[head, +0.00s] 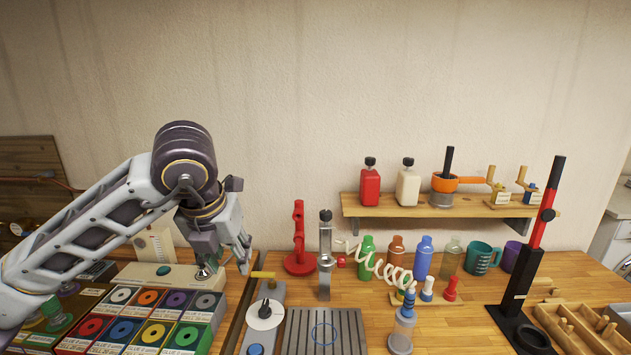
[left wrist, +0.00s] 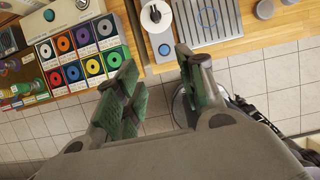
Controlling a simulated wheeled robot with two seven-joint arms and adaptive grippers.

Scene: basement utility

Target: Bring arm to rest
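My left arm comes in from the left in the head view. Its left gripper (head: 226,266) hangs fingers down above the back-left of the workbench, in front of the wall and near the spool boxes. The left wrist view shows the same left gripper (left wrist: 158,80) with its two green-padded fingers apart and nothing between them. Below the gap I see the bench edge and tiled floor. My right gripper is in neither view.
Boxes of coloured spools (head: 124,329) fill the bench's left. A grey slotted plate (head: 326,332) lies at centre front. A red stand (head: 299,240), coloured bottles (head: 423,257) and a tall black-and-red press (head: 532,250) stand farther right. A wall shelf (head: 430,206) holds containers.

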